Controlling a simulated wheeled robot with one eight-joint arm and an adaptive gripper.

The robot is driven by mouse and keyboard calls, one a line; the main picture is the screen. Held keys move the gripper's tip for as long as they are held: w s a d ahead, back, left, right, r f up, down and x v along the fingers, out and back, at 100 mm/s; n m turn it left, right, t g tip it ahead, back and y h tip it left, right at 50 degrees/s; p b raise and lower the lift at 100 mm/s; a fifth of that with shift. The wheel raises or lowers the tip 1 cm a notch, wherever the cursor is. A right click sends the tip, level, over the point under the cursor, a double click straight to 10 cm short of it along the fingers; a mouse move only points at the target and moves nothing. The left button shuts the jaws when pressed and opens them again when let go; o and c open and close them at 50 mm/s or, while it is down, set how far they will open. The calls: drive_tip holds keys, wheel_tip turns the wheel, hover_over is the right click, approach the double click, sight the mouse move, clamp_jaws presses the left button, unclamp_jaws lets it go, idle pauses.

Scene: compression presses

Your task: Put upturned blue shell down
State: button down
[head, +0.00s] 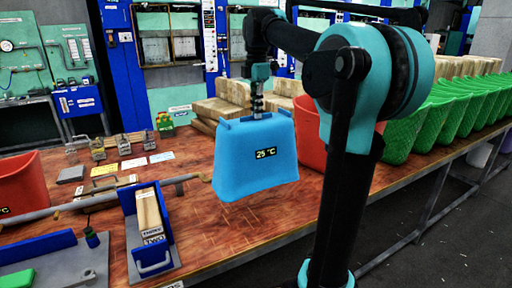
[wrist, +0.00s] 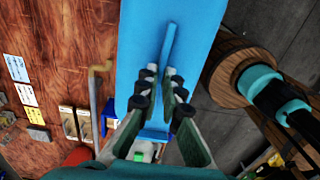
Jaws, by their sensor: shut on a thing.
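The blue shell (head: 254,165) hangs under my gripper in the head view, with its wide side down and a "25 °C" display on its front face. My gripper (head: 257,110) is above it, shut on a raised rib at its top. In the wrist view the two fingers (wrist: 160,88) close on the rib of the blue shell (wrist: 145,40). The shell looks upright, near the front edge of the wooden table (head: 215,228). I cannot tell for sure whether its lower rim touches the table.
A red shell (head: 310,140) stands behind the blue one, and another red shell (head: 22,185) is at the far left. Several green shells (head: 440,125) line the right. A blue holder with wooden blocks (head: 149,215) stands left of the blue shell. Stacked boards (head: 218,110) lie behind.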

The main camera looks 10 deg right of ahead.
wheel_tip(320, 180, down, 11)
drive_tip(key=shift+f, duration=0.15)
idle(0.4)
drive_tip(key=shift+f, duration=0.15)
drive_tip(key=c, duration=1.7)
unclamp_jaws()
wheel_tip(320, 180, up, 12)
drive_tip(key=shift+r, duration=0.15)
